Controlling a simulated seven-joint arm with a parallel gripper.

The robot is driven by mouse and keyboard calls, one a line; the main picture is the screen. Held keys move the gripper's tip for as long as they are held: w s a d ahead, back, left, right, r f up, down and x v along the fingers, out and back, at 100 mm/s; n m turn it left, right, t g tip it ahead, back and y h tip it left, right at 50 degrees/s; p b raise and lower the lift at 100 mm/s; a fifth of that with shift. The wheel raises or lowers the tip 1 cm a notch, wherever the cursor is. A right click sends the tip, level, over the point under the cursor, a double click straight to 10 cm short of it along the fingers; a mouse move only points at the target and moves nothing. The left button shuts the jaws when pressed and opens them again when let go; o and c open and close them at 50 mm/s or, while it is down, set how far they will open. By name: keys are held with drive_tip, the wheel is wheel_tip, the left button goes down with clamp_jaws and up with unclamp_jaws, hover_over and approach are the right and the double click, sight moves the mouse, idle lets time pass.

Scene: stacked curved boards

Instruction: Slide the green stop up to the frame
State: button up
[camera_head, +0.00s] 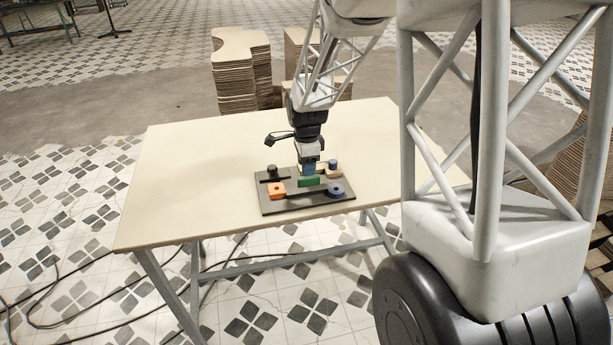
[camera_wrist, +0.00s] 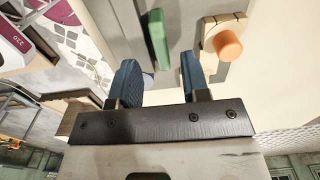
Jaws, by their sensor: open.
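The green stop (camera_head: 309,182) is a small upright block near the middle of a dark board (camera_head: 300,205) on the table. My gripper (camera_head: 309,170) points down just behind it, with blue fingertips. In the wrist view the green stop (camera_wrist: 158,40) lies beyond the tips of my open gripper (camera_wrist: 160,82), in line with the gap between the fingers. Nothing is held between the fingers. The gripper hides part of the board behind the stop. I cannot tell for certain which part is the frame.
The pale table (camera_head: 200,180) is clear to the left. Stacked curved boards (camera_head: 240,75) stand behind it.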

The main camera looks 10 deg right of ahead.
sight(309, 181)
drive_tip(key=shift+f, duration=2.3)
clamp_jaws()
